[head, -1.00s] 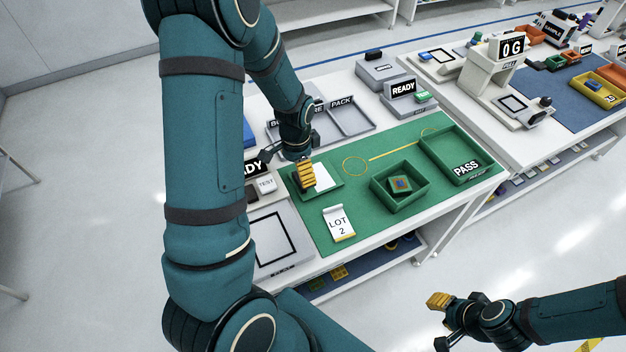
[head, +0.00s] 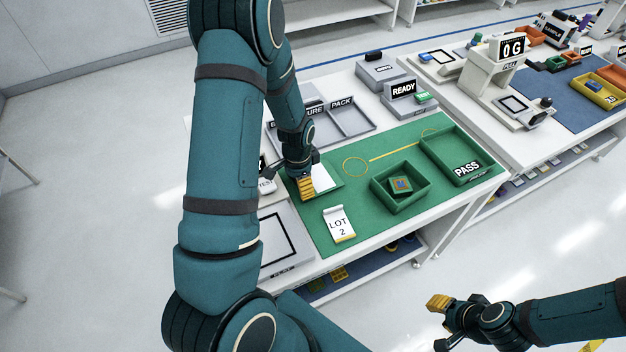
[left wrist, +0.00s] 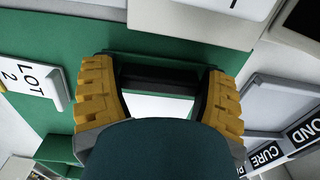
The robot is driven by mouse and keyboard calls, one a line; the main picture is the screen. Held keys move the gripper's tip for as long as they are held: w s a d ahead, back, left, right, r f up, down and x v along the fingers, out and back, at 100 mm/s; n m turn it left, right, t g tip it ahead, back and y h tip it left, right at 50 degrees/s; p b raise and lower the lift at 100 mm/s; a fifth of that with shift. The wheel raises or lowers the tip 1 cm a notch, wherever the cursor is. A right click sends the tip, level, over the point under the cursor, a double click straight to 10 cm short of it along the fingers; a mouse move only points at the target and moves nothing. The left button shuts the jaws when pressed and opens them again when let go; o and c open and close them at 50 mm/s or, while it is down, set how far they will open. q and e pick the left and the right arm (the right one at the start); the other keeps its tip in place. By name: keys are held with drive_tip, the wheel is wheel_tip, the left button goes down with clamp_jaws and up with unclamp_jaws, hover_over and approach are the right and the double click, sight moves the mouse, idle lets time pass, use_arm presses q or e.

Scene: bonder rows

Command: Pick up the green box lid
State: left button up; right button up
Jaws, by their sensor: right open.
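The green box lid (head: 333,184) lies on the green mat (head: 320,238), flat, with a white panel on top. My left gripper (head: 306,187) is right over its left part and hides some of it. In the left wrist view, the yellow fingers of my left gripper (left wrist: 162,95) are spread wide, with a dark strip and part of the white panel (left wrist: 160,106) showing between them. I cannot tell whether they touch the lid. The green box (head: 384,194) stands open to the right with a small part (head: 401,184) inside. My right gripper (head: 438,323) is open, empty, over the floor.
A LOT 2 card (head: 339,223) lies in front of the lid. A green PASS tray (head: 452,164) is at the right. A grey sectioned tray (head: 350,122) stands behind the mat. Mat space around the yellow circle (head: 355,167) is clear.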

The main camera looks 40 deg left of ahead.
use_arm(q)
drive_tip(key=c, duration=0.4)
drive_tip(key=shift+r, duration=0.1)
drive_tip(key=shift+c, duration=0.2)
